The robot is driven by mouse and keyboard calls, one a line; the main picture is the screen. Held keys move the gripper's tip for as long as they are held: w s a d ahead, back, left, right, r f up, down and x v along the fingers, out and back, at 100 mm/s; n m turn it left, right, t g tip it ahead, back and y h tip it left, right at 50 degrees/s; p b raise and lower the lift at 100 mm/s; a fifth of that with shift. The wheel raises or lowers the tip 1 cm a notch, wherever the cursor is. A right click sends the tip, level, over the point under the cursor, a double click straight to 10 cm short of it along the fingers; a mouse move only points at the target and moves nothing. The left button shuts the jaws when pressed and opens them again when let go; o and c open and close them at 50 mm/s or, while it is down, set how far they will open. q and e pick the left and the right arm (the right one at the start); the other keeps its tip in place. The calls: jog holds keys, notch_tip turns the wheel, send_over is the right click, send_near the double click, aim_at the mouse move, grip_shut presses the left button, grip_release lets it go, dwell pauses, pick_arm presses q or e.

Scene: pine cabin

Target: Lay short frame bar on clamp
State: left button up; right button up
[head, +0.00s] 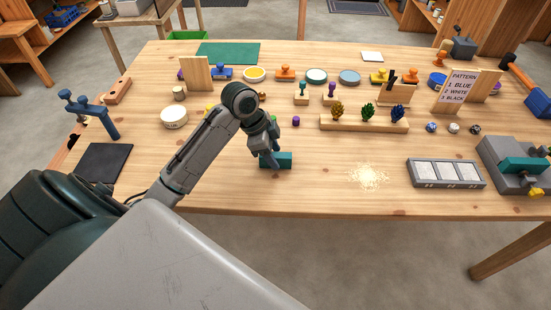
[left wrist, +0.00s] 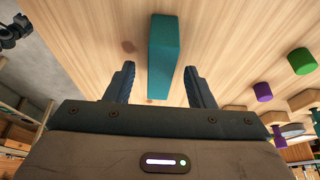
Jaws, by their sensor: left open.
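A short teal bar (head: 284,159) lies on the table in front of my left gripper (head: 270,158). In the left wrist view the teal bar (left wrist: 164,50) lies between and beyond the two open fingers of the left gripper (left wrist: 161,84). The fingers are apart from each other, with a gap on both sides of the bar. The grey clamp (head: 498,155) stands at the right edge of the table, with another teal bar (head: 525,167) lying in it. My right gripper is not in view.
A grey framed tray (head: 445,173) lies left of the clamp, and a patch of pale sawdust (head: 367,177) lies beside it. A wooden rack (head: 363,125) with coloured cones stands behind. A dark mat (head: 104,163) is at the left. The front middle is mostly clear.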

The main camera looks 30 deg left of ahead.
pick_arm(q)
grip_shut()
dwell(0.3)
